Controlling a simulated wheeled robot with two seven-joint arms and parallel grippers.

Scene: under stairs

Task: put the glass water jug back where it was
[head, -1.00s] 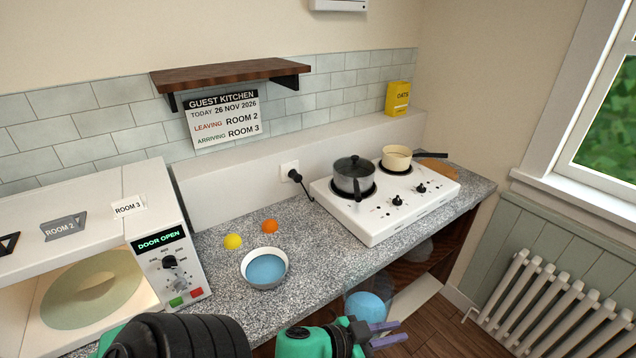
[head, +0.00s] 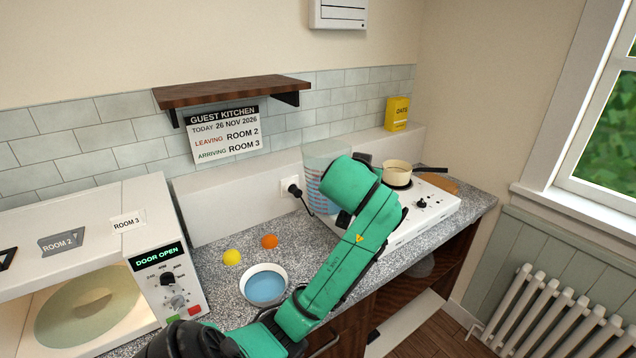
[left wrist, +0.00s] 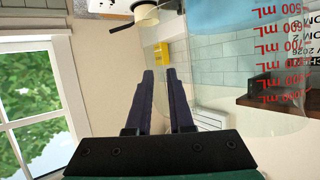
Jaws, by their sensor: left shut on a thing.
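The clear glass jug (head: 318,182) with red measuring marks and blue water shows in the head view, in front of the back wall ledge. It is partly behind my green left arm, and whether it touches the counter or hob is hidden. In the left wrist view the jug (left wrist: 283,60) fills the upper right, its red mL marks large and upside down. My left gripper (left wrist: 160,78) is shut on the jug; the exact contact is unclear. Its fingers are hidden behind my arm in the head view. My right gripper is not in view.
An empty wooden shelf (head: 225,92) hangs above a notice. The white hob (head: 432,208) carries a cream pan (head: 397,173); my arm covers its left part. A bowl (head: 266,285), yellow ball (head: 232,257) and orange ball (head: 269,241) sit left. A microwave (head: 90,230) stands open.

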